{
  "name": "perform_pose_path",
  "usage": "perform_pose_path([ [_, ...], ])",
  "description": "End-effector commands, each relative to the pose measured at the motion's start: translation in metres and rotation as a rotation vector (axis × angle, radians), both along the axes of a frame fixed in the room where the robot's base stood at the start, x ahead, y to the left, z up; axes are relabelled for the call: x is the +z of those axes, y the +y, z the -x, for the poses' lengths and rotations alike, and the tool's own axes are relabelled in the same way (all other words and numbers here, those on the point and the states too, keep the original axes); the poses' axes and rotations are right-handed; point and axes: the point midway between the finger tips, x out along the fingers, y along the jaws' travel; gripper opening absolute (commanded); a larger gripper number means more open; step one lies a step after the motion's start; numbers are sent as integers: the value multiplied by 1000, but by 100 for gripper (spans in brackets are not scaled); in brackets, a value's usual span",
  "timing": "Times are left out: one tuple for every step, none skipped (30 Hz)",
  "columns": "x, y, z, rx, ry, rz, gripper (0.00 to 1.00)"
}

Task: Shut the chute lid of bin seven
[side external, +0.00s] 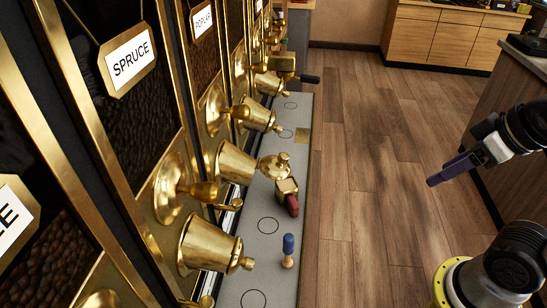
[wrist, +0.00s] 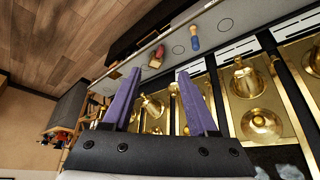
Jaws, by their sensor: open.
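A row of brass chutes runs along the bin fronts at left in the side view. The near chute (side external: 207,243) has its knobbed lid (side external: 238,262) against its mouth. On the chute (side external: 236,163) beyond it, a round knobbed lid (side external: 275,165) appears to stand away from the mouth. A farther chute (side external: 258,116) looks lidded. No bin number is readable, so I cannot tell which is bin seven. My gripper (side external: 434,181), with purple fingers, is well right of the chutes over the floor. It is open and empty in the wrist view (wrist: 160,72).
A grey ledge (side external: 255,283) with circle marks runs below the chutes. On it are a blue-topped peg (side external: 288,250) and a brass scoop-like piece with a dark red handle (side external: 288,195). Wooden floor (side external: 375,200) lies clear between.

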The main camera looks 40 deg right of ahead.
Motion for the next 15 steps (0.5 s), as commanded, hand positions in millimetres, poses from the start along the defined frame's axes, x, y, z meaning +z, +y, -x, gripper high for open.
perform_pose_path([
  [-1, 0, 3, 11, 13, 5, 48],
  [-1, 0, 5, 19, 23, 8, 42],
  [7, 1, 3, 31, 18, 12, 35],
  [14, 1, 2, 40, 11, 15, 30],
  [23, 2, -1, 47, 3, 16, 24],
  [34, 2, -7, 59, 2, 19, 17],
  [43, 3, -12, 69, 3, 22, 12],
  [52, 4, -18, 79, 5, 23, 6],
  [64, 5, -27, 94, 12, 26, 0],
  [73, 6, -35, 105, 18, 28, 0],
  [82, 7, -44, 117, 25, 30, 0],
  [92, 9, -56, 134, 38, 32, 0],
  [100, 10, -66, 146, 47, 33, 0],
  [106, 11, -75, 157, 57, 33, 0],
  [114, 13, -89, 173, 71, 34, 0],
])
